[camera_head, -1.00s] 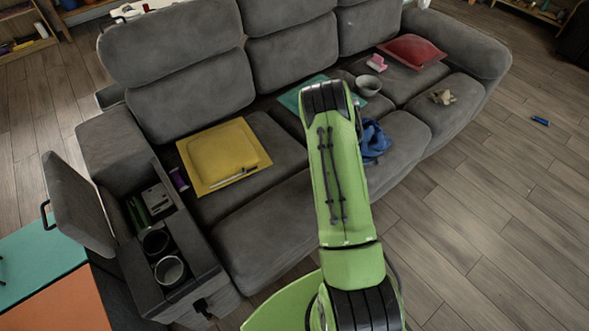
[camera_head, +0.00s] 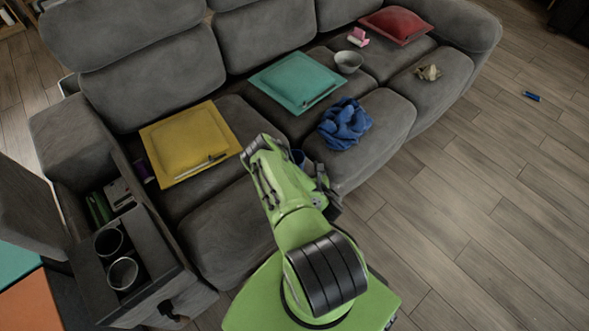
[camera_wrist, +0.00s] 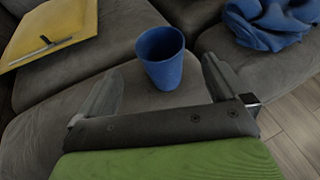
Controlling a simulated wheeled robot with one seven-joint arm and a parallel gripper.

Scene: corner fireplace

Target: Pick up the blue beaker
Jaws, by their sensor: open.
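The blue beaker (camera_wrist: 160,58) stands upright on the grey sofa seat in the wrist view, its open top facing up. In the head view only a small part of the beaker (camera_head: 299,157) shows beside my arm, which hides the rest. My gripper (camera_wrist: 157,82) is open and empty, its two fingers spread apart. In the wrist picture the beaker appears between and just beyond the fingertips. I cannot tell that either finger touches it.
On the sofa lie a yellow cushion (camera_head: 192,150) with a pen-like stick, a blue crumpled cloth (camera_head: 345,124), a teal cushion (camera_head: 297,82), a grey bowl (camera_head: 348,62) and a red cushion (camera_head: 397,25). An armrest console (camera_head: 150,262) with cup holders stands left. The floor at right is mostly clear.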

